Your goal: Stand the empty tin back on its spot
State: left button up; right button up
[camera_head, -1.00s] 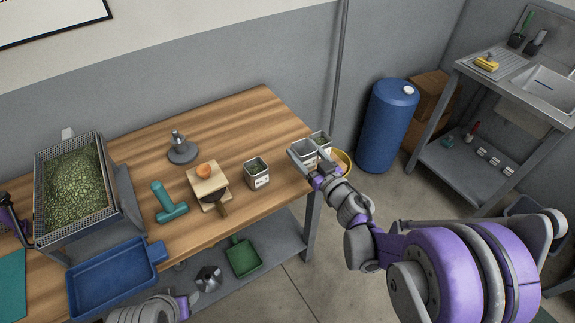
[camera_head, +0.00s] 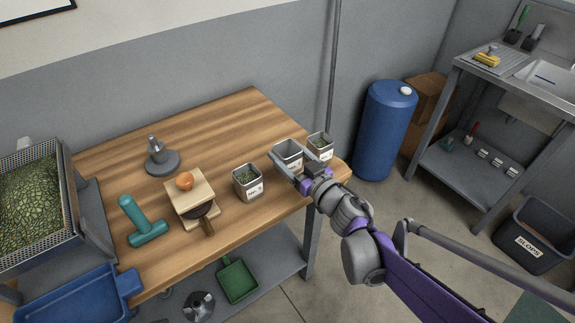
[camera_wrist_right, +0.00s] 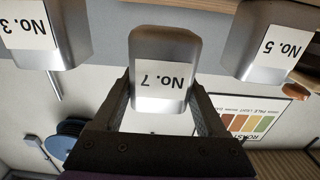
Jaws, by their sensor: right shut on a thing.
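The empty tin (camera_head: 288,153) is a square metal tin with a bare grey inside, at the right end of the wooden table. In the right wrist view its label reads No. 7 (camera_wrist_right: 162,75). My right gripper (camera_head: 294,172) is shut on it, one finger on each side. The tin looks upright; I cannot tell whether its base touches the table. My left gripper is out of view.
The wooden table (camera_head: 225,125) is clear behind the tins. A scale-like wooden stand (camera_head: 185,202) with an orange ball, a teal tool (camera_head: 145,226) and a grey-based stand (camera_head: 161,160) are further left. A blue barrel (camera_head: 385,130) stands beyond the table's right end.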

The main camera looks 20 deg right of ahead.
aim_at(294, 171)
jog(key=shift+f+b, duration=0.45)
jog(key=shift+f, duration=1.15)
jog(key=shift+f, duration=0.2)
jog(key=o, duration=1.5)
